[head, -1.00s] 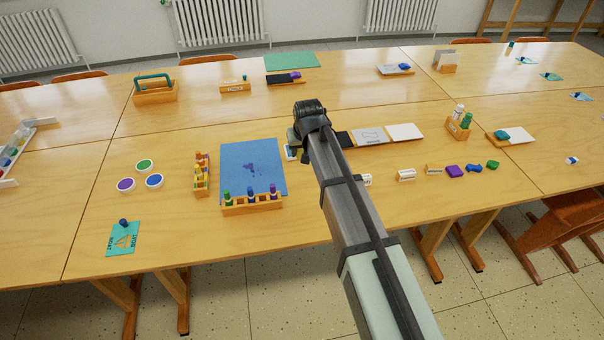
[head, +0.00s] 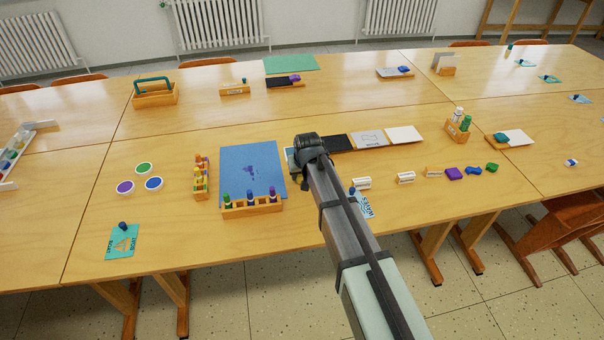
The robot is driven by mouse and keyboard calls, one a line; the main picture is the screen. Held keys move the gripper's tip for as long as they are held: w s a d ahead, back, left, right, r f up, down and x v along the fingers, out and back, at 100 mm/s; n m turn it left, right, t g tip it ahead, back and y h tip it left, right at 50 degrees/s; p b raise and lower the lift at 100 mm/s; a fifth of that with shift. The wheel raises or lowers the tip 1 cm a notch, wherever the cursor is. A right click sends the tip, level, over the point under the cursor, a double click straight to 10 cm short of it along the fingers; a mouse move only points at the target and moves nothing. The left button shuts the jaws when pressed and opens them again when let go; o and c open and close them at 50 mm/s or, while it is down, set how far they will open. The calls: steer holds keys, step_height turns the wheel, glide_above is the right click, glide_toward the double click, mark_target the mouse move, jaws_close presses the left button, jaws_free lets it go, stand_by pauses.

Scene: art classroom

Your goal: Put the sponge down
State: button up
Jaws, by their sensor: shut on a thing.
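My gripper (head: 300,176) is in the head view near the middle of the table, just right of the blue mat (head: 250,165). My arm covers most of it from this angle. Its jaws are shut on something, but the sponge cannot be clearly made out. Only a small dark and yellowish bit shows below the wrist. I cannot tell whether what is held touches the table.
A wooden rack of bottles (head: 252,208) stands at the mat's front edge. Right of my arm are a white block (head: 362,183), a pale blue card (head: 366,206) and a row of panels (head: 371,138). Bare table lies in front of the mat.

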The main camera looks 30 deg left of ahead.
steer(key=shift+f, duration=0.2)
steer(key=o, duration=1)
steer(key=shift+d, duration=0.1)
steer(key=v, duration=1.2)
steer(key=shift+r, duration=0.2)
